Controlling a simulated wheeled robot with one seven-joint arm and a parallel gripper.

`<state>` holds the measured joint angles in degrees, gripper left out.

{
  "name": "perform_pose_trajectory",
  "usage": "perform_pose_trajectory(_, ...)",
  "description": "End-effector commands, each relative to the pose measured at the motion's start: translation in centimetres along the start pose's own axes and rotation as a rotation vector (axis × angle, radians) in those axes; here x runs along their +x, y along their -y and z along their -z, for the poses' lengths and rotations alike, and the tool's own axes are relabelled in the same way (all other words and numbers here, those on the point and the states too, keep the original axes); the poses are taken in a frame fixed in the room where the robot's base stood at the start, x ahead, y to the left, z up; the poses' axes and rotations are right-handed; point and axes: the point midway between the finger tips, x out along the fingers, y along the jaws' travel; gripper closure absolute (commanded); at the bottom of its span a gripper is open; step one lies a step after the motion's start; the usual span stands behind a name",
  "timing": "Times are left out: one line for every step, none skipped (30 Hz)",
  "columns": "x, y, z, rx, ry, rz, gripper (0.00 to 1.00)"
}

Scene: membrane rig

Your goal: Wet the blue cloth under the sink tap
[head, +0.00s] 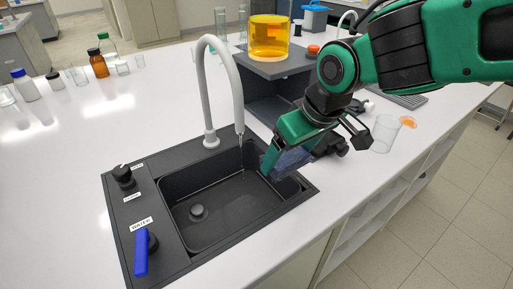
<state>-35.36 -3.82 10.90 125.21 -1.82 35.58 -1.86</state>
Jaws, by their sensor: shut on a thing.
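The dark sink (215,205) is set into the white counter, with a white gooseneck tap (207,85) arching over its basin. A thin pale streak, apparently water, runs down from the tap's nozzle (240,128). My gripper (272,161) reaches in over the basin's right side, pointing down and left. It is shut on the blue cloth (293,159), a bunched dusky-blue patch partly hidden by the gripper. The cloth is to the right of the streak and looks apart from it. A blue lever (141,252) stands on the sink's left rim by a WATER label.
A dark knob (122,174) is on the sink's left rim. Behind is a grey shelf (275,68) bearing a yellow-filled beaker (268,36). Bottles and glasses line the back left; the counter left of the sink is clear.

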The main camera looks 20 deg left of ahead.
Motion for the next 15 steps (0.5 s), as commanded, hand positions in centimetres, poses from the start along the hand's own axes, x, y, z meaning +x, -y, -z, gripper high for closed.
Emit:
perform_pose_trajectory(0.0,0.0,0.0,0.000,0.000,0.000,0.37)
perform_pose_trajectory(0.0,0.0,0.0,0.000,0.000,0.000,0.37)
perform_pose_trajectory(0.0,0.0,0.0,0.000,0.000,0.000,0.37)
perform_pose_trajectory(0.0,0.0,0.0,0.000,0.000,0.000,0.37)
perform_pose_trajectory(0.0,0.0,0.0,0.000,0.000,0.000,0.37)
perform_pose_trajectory(0.0,0.0,0.0,0.000,0.000,0.000,0.37)
perform_pose_trajectory(-0.1,0.0,0.0,0.000,0.000,0.000,0.37)
perform_pose_trajectory(-0.2,-0.1,-0.1,0.000,-0.001,0.000,0.37)
perform_pose_trajectory(-0.4,-0.2,-0.1,0.000,-0.001,-0.001,0.37)
perform_pose_trajectory(-0.6,-0.2,-0.2,0.001,-0.002,-0.001,0.36)
perform_pose_trajectory(-0.8,-0.3,-0.3,0.001,-0.002,-0.001,0.36)
perform_pose_trajectory(-1.1,-0.5,-0.4,0.001,-0.001,-0.002,0.36)
perform_pose_trajectory(-1.3,-0.6,-0.6,0.001,-0.001,-0.002,0.36)
perform_pose_trajectory(-1.5,-0.7,-0.7,0.001,-0.002,-0.002,0.36)
perform_pose_trajectory(-1.8,-0.8,-0.8,0.001,-0.003,-0.002,0.36)
